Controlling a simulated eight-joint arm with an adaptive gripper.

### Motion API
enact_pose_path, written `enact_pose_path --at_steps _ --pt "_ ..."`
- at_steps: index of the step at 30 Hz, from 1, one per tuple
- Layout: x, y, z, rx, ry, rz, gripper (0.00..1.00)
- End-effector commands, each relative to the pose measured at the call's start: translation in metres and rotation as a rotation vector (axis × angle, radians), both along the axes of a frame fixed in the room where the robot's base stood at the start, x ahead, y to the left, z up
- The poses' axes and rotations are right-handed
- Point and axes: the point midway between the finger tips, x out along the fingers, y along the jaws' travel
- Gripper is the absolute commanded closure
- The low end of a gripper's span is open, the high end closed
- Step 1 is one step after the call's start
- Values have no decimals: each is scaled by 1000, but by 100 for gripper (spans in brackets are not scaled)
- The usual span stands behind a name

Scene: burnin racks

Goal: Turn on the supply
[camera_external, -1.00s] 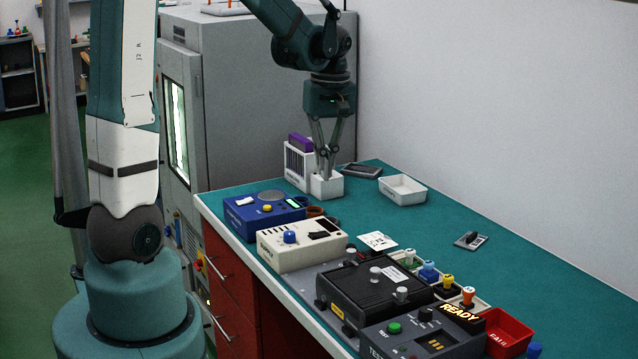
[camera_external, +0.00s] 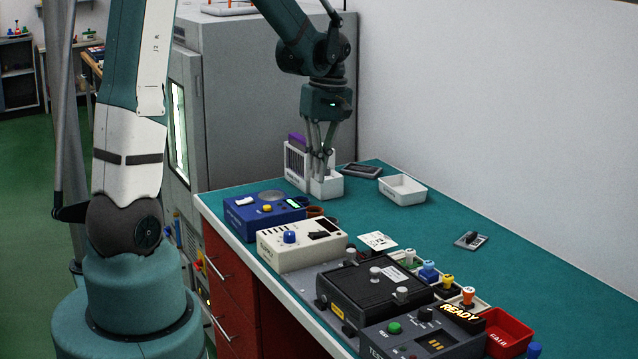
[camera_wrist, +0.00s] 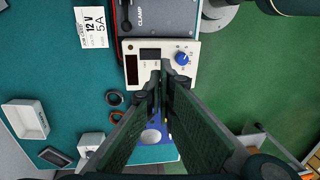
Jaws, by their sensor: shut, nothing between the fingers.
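The supply (camera_external: 305,250) is a cream-white box with a blue knob (camera_external: 290,236), a dark switch and a dark display window, near the left edge of the bench. In the wrist view the supply (camera_wrist: 163,77) shows its blue knob (camera_wrist: 182,58), dark rocker switch (camera_wrist: 150,54) and dark display (camera_wrist: 131,70). No lit digits are visible on the display. My gripper (camera_external: 322,178) is shut and empty, beyond the supply at the bench's far end. In the wrist view its fingertips (camera_wrist: 164,72) overlap the supply's lower edge in the picture. Its height is hard to judge there.
A blue instrument (camera_external: 262,212) sits beside the supply on the far side. A black clamp fixture (camera_external: 375,285) is on the near side. A small white holder (camera_external: 331,190) stands by my fingers. A white tray (camera_external: 403,190) stands near the wall.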

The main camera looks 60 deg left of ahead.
Motion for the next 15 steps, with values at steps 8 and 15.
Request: enact_pose_path --at_steps 8,15 --pt "-1 0 -9 0 0 0 100" --pt "-3 0 -31 0 0 0 100"
